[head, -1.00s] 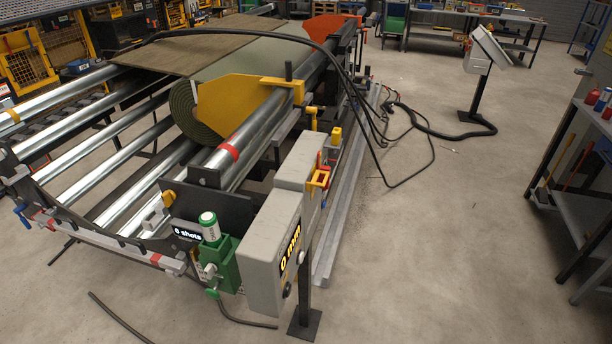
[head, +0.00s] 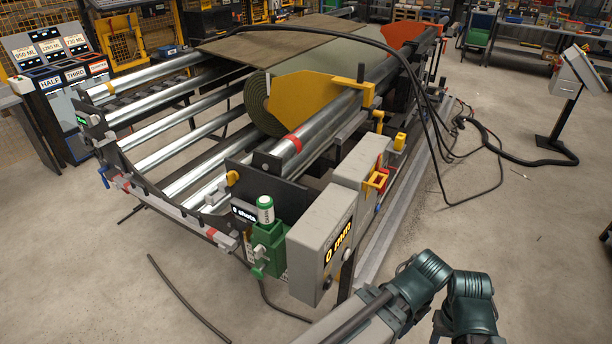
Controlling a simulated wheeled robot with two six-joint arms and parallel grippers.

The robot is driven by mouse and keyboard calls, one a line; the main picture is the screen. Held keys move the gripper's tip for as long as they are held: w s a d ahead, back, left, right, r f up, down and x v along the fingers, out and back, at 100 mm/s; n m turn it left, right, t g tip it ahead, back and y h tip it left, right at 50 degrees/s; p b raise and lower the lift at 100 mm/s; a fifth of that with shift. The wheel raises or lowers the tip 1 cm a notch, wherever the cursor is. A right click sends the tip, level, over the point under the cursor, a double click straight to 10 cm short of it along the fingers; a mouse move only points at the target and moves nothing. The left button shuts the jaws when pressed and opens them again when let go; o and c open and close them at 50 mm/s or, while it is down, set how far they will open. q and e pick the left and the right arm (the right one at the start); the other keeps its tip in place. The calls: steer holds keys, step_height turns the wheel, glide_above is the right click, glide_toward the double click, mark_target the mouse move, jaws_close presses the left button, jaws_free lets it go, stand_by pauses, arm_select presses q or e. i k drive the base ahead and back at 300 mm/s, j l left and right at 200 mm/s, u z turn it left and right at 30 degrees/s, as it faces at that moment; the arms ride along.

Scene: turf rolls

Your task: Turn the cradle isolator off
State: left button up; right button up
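The turf cradle is a frame of long steel rollers (head: 205,154), with a rolled turf (head: 257,105) against a yellow side plate (head: 315,92). A grey control box (head: 318,245) at its near end has a display reading 0 mm. A yellow and red handle (head: 376,181), which looks like the isolator, sits on the grey housing (head: 357,158) behind that box. Its exact setting is too small to tell. Dark teal links of my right arm show at the bottom right, in front of and apart from the box. Neither gripper is in view.
Black cables (head: 425,120) run over the cradle and onto the floor to a console stand (head: 565,110). The floor at right is mostly clear.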

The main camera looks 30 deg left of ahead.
mark_target(377, 181)
steer(key=u, duration=0.6)
steer(key=i+l+z, duration=0.1)
steer(key=l, duration=0.3)
steer(key=i+l+z, duration=0.15)
steer(key=l, duration=0.25)
steer(key=i+l+z, duration=0.1)
steer(key=i+l, duration=0.25)
